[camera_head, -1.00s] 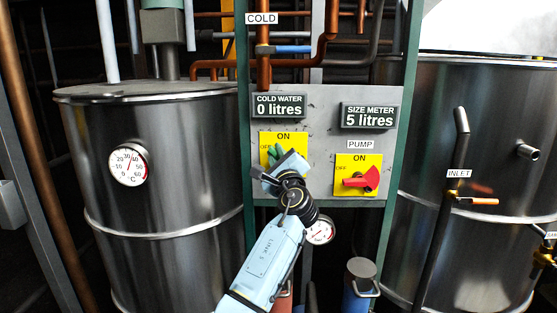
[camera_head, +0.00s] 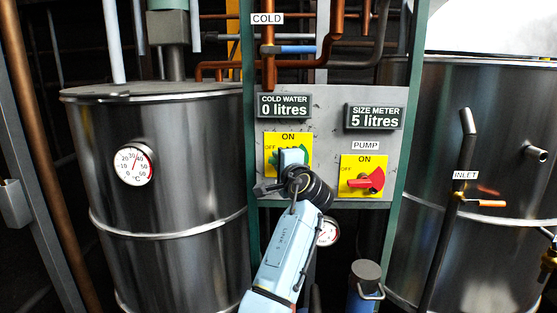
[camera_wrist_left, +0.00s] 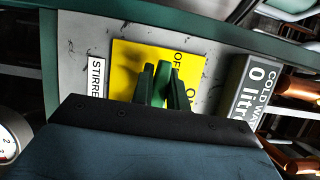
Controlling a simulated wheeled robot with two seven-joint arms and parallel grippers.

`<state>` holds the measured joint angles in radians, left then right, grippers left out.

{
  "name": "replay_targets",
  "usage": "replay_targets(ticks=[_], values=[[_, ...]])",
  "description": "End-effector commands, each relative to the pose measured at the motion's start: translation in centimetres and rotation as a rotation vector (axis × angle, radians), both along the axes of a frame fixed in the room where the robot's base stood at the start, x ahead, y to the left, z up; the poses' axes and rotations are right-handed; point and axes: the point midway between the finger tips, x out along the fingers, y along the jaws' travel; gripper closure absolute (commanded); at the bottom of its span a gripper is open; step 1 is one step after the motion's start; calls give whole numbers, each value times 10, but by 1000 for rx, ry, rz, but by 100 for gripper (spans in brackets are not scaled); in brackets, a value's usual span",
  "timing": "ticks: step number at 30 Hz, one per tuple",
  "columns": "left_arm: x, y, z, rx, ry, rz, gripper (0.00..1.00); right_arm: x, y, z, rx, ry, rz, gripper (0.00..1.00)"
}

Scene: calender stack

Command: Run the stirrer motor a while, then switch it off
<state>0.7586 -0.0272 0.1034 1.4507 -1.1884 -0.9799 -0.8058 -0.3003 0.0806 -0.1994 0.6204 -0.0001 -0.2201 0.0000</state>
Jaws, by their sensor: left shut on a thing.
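The stirrer switch is a green knob (camera_wrist_left: 165,84) on a yellow ON/OFF plate (camera_wrist_left: 130,70), with a partly hidden label reading "STIRRE" (camera_wrist_left: 98,78) beside it in the left wrist view. In the head view the yellow plate (camera_head: 305,141) is on the grey panel, with green knob parts (camera_head: 272,158) showing around my gripper. My left gripper (camera_head: 292,160) is shut on the green knob; its dark fingers (camera_wrist_left: 164,86) sit either side of it. The knob lies about level in the head view. My right gripper is not in view.
A red pump knob (camera_head: 368,180) on another yellow plate is close at right. Displays read cold water 0 litres (camera_head: 284,106) and size meter 5 litres (camera_head: 375,117). Steel tanks stand left (camera_head: 190,170) and right (camera_head: 420,150), with an inlet pipe (camera_head: 463,150). Green posts flank the panel.

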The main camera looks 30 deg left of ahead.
Motion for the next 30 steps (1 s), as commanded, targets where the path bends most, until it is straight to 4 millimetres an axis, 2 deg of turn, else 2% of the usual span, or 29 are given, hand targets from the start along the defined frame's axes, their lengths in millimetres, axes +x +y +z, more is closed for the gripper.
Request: replay_targets(ticks=[18,19,24,30], values=[[0,0,-2,-39,-21,-1,100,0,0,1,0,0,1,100],[0,0,-2,-39,-21,-1,83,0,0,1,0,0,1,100],[0,0,-2,-37,-21,-1,63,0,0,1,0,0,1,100],[0,0,-2,-37,-22,0,63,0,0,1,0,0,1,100]])
